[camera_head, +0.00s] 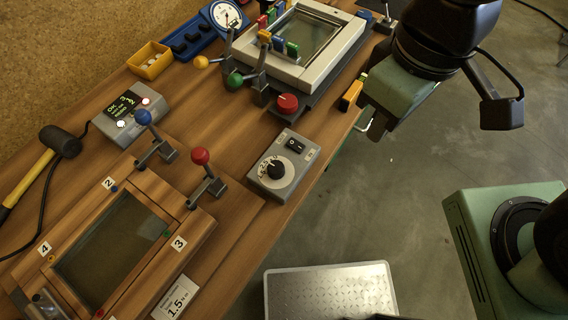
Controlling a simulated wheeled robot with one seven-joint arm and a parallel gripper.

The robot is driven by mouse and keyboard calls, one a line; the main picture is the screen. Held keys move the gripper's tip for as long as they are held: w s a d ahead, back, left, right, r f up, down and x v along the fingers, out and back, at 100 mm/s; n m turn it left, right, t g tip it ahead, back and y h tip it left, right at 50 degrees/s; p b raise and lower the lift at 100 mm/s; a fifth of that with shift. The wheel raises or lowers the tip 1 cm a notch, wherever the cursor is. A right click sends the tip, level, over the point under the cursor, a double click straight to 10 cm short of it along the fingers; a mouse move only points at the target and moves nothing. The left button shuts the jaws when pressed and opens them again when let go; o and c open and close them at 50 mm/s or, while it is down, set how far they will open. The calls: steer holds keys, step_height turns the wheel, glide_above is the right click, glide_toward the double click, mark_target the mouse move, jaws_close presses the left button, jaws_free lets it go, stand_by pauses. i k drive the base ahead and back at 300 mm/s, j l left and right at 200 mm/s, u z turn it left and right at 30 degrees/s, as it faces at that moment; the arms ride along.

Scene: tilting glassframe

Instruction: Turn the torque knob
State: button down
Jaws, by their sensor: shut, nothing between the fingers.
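The torque knob (276,170) is a small black knob on a white round dial.
Levers with red (200,156), blue (143,117) and green (235,81) balls stand on the bench (245,215) around the box. A red knob (288,103) is above it. A wooden glass frame (190,240) lies lower left. A metal plate (330,292) is below.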

mark_target(276, 168)
steer(key=j+u, duration=0.1)
steer(key=u, duration=0.35)
steer(key=j+u, duration=0.15)
steer(key=u, duration=0.25)
steer(key=j+u, duration=0.15)
steer(key=u, duration=0.3)
steer(key=j+u, duration=0.15)
steer(key=u, duration=0.3)
steer(key=k+l+z, duration=0.1)
steer(key=k+l, duration=0.55)
steer(key=k, duration=0.15)
